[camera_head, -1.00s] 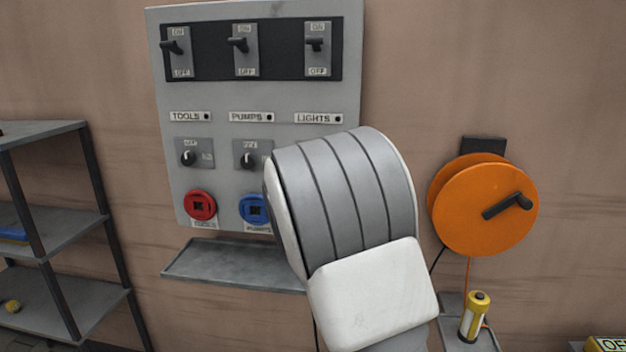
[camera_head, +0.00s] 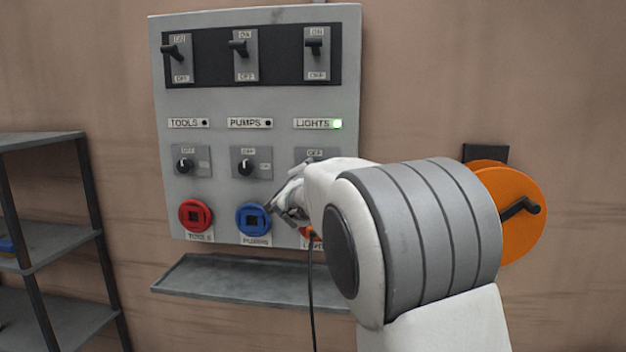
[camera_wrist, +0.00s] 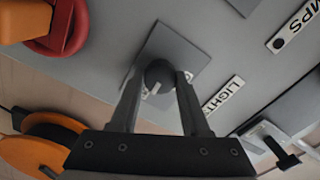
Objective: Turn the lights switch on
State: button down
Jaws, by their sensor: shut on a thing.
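The lights switch is a dark round knob (camera_wrist: 158,73) on a grey square plate, beside the LIGHTS label (camera_wrist: 222,98) in the wrist view. My gripper (camera_wrist: 160,80) is shut on this knob, one finger on each side. In the head view my arm hides the knob; only the top of its plate (camera_head: 316,154) shows.
The panel also carries PUMPS (camera_head: 245,167) and TOOLS (camera_head: 185,166) knobs, and blue and red sockets. An orange plug (camera_wrist: 22,20) sits at a red socket. A shelf ledge (camera_head: 240,282) lies below, an orange reel (camera_head: 525,215) at right, a rack (camera_head: 50,240) at left.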

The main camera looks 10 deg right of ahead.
jog(key=shift+m, duration=0.6)
jog(key=shift+c, duration=1.9)
grip_release()
jog(key=v, duration=1.7)
jog(key=shift+s+p, duration=0.2)
jog(key=shift+p, duration=0.25)
jog(key=shift+r, duration=0.1)
